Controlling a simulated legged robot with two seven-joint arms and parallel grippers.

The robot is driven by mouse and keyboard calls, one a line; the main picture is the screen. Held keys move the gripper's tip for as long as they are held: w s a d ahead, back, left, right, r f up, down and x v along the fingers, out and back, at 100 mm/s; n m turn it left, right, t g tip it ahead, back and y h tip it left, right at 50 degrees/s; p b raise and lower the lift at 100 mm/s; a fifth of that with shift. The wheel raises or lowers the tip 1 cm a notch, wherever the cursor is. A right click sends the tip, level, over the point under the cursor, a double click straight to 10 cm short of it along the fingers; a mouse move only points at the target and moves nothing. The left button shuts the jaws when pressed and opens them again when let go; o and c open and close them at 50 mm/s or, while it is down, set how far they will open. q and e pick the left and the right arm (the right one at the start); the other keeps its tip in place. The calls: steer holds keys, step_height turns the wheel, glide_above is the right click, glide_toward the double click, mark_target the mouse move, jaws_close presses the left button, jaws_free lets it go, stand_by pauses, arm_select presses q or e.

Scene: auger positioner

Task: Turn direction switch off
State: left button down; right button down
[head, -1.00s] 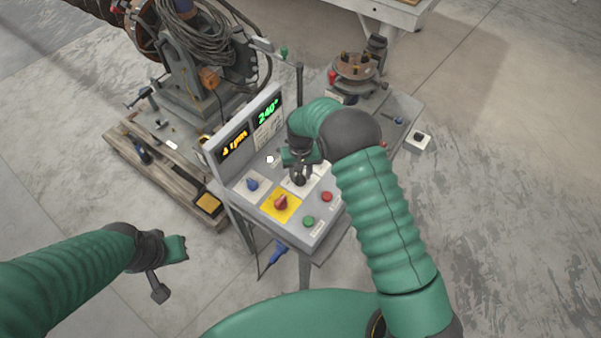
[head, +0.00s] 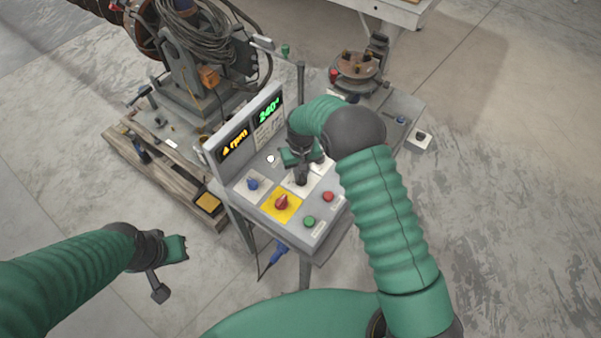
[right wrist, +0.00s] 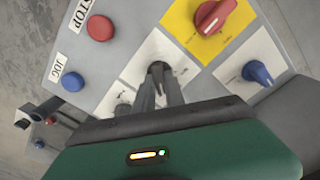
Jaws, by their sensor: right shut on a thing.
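The control panel (head: 237,193) stands in the middle of the head view. My right gripper (head: 301,181) reaches down to a dark knob on a white plate. In the right wrist view its fingers (right wrist: 160,88) are shut around this dark knob (right wrist: 156,68), which the fingers partly hide. The plate's lettering is too small to read, so I cannot confirm it is the direction switch. My left gripper (head: 167,270) hangs over the floor at the left, away from the panel; its finger opening is unclear.
A red knob (head: 282,203) on a yellow plate, a blue knob (head: 252,184), a red button (head: 327,196) and a green button (head: 309,221) sit close by. The displays (head: 235,145) are lit. A positioner (head: 357,70) stands behind.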

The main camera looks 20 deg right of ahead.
steer(key=n+b, duration=0.1)
steer(key=n, duration=0.2)
steer(key=shift+r+n, duration=0.1)
steer(key=shift+n, duration=1.9)
steer(key=c, duration=1.7)
jaws_free()
steer(key=shift+c, duration=0.2)
steer(key=o, duration=0.3)
steer(key=shift+s+r, duration=0.1)
steer(key=shift+s, duration=0.1)
steer(key=shift+o, duration=0.2)
steer(key=shift+w+b, duration=0.1)
steer(key=shift+b, duration=0.2)
